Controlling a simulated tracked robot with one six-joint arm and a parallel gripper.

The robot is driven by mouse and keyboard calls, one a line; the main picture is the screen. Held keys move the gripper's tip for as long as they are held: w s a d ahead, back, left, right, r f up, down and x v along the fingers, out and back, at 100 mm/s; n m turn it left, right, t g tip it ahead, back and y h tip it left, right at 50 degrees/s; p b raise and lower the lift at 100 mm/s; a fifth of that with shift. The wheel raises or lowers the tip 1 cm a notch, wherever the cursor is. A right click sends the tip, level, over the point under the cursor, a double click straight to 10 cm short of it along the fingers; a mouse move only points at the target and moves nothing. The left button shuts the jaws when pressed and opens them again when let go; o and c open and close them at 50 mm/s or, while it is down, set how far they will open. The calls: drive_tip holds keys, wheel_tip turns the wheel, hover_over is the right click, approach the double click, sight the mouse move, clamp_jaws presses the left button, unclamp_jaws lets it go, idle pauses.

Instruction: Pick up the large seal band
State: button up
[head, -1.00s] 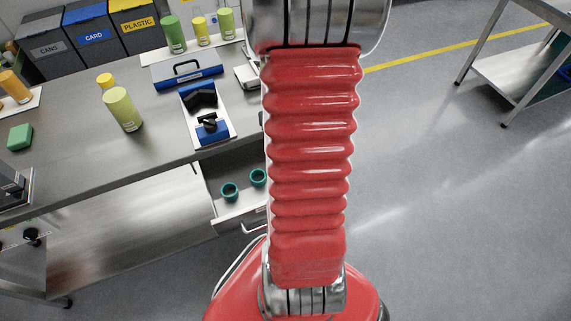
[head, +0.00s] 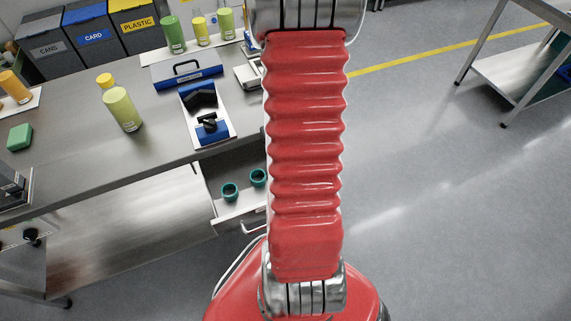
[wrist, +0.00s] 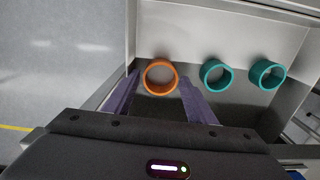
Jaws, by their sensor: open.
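In the wrist view an orange ring band (wrist: 148,81) lies in an open drawer (wrist: 262,28). It looks slightly larger than the two teal ring bands beside it, and I take it for the large seal band. My gripper (wrist: 160,86) is open, its two purple fingers on either side of the orange band in the picture. I cannot tell how far above the band the fingertips are. In the head view the orange band and my gripper are hidden behind my arm.
Two teal bands (wrist: 216,75) (wrist: 267,74) lie right of the orange one. The drawer walls stand close around. In the head view the steel bench (head: 80,150) above holds a green bottle (head: 121,108) and a blue fixture (head: 205,115).

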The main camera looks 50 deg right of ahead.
drive_tip(key=shift+f, duration=0.6)
drive_tip(key=shift+c, duration=0.4)
drive_tip(key=c, duration=0.7)
wheel_tip(320, 180, up, 10)
idle(0.4)
drive_tip(key=shift+s, duration=0.1)
idle(0.4)
